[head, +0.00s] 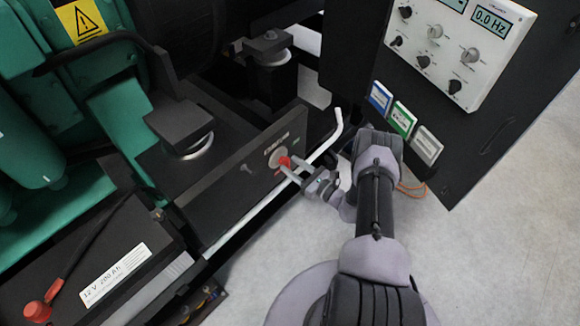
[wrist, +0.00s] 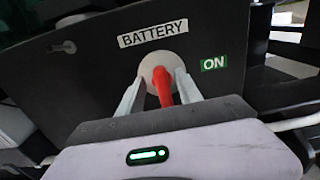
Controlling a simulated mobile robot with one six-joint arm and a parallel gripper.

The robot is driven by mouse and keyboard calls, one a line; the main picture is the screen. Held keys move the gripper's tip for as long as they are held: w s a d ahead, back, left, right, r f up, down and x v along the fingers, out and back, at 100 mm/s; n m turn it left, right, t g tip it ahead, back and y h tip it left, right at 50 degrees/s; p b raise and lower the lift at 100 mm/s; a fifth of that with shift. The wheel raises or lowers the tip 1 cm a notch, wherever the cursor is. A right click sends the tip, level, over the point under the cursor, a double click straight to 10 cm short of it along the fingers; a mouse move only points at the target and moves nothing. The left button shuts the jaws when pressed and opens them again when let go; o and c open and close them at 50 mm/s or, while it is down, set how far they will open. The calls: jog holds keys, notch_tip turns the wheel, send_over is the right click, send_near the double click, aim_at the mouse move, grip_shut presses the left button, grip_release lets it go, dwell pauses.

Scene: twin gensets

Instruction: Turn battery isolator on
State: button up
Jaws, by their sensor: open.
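The battery isolator is a round pale disc with a red handle (wrist: 163,88) on a dark panel (wrist: 80,80). In the wrist view the handle points down and slightly right, with a "BATTERY" label (wrist: 153,34) above and a green "ON" label (wrist: 214,63) to the right. The red handle (head: 284,162) also shows in the head view. My gripper (wrist: 160,82) is open, with one finger on each side of the handle. I cannot tell whether either finger touches it. The gripper (head: 288,168) reaches the panel from the right in the head view.
A white rail (head: 325,145) runs along the frame's lower edge near my gripper. A black battery (head: 120,270) sits at lower left and a green engine (head: 60,90) at upper left. A control cabinet (head: 500,110) stands at right. Pale floor (head: 480,260) is clear at lower right.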

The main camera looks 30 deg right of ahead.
jog(key=shift+w+a, duration=0.2)
jog(key=shift+w, duration=0.5)
jog(key=shift+r, duration=0.1)
jog(key=shift+c, duration=0.2)
grip_shut()
